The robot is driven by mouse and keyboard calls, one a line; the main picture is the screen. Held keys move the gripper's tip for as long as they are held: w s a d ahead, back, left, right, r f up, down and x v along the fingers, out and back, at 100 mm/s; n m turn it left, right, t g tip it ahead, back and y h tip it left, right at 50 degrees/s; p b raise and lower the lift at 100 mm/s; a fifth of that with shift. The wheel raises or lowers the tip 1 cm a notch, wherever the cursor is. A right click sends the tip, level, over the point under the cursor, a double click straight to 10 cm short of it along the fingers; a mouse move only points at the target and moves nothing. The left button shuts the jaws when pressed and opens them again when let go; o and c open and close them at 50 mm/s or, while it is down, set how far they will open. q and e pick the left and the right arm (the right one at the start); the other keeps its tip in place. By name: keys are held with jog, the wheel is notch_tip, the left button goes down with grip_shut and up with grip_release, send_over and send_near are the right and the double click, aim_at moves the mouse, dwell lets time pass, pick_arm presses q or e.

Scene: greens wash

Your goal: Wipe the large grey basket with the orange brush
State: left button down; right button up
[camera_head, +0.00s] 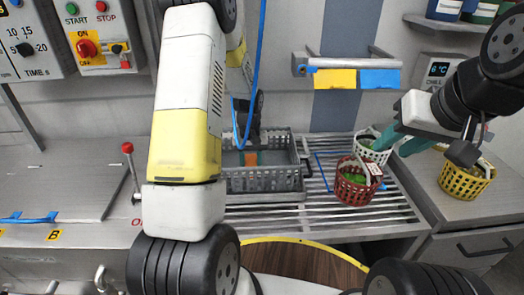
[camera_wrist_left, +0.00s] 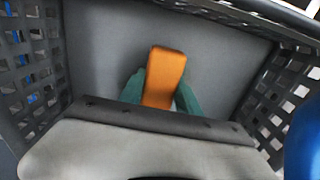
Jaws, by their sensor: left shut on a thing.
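The large grey basket (camera_head: 262,182) stands on the slatted rack in the middle of the head view, with lattice walls. The orange brush (camera_head: 250,158) is inside it. In the left wrist view the brush (camera_wrist_left: 166,75) lies between the teal fingers of my left gripper (camera_wrist_left: 160,100), which is shut on it over the plain grey basket floor (camera_wrist_left: 215,50). Whether the brush touches the floor I cannot tell. In the head view my left arm partly covers the basket's left side. My right gripper (camera_head: 398,145) is apart from the grey basket, beside the white basket, with its teal fingers spread.
A red basket (camera_head: 357,190) with greens and a white basket (camera_head: 372,157) stand on the rack right of the grey one. A yellow basket (camera_head: 462,182) stands on the right counter. A wall rail (camera_head: 345,62) carries yellow and blue labels. The left counter is mostly clear.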

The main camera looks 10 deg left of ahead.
aim_at(247, 156)
pick_arm(q)
jog(key=shift+s+a+f, duration=0.1)
jog(key=shift+s+a, duration=0.2)
jog(key=shift+a, duration=0.35)
jog(key=shift+w+a, duration=0.25)
jog(key=shift+w, duration=0.7)
jog(key=shift+w+a, duration=0.2)
jog(key=shift+w, duration=0.75)
jog(key=shift+s, duration=0.1)
jog(key=shift+s+d+f, duration=0.1)
jog(key=shift+s+d, duration=0.1)
jog(key=shift+s, duration=0.4)
jog(key=shift+s+d+f, duration=0.1)
jog(key=shift+s+d, duration=0.05)
jog(key=shift+s, duration=0.5)
jog(key=shift+s+d+f, duration=0.1)
jog(key=shift+s+d, duration=0.1)
jog(key=shift+s, duration=0.4)
jog(key=shift+w+r, duration=0.15)
jog(key=shift+r, duration=1.5)
jog(key=shift+w+r, duration=0.1)
jog(key=shift+r, duration=1.5)
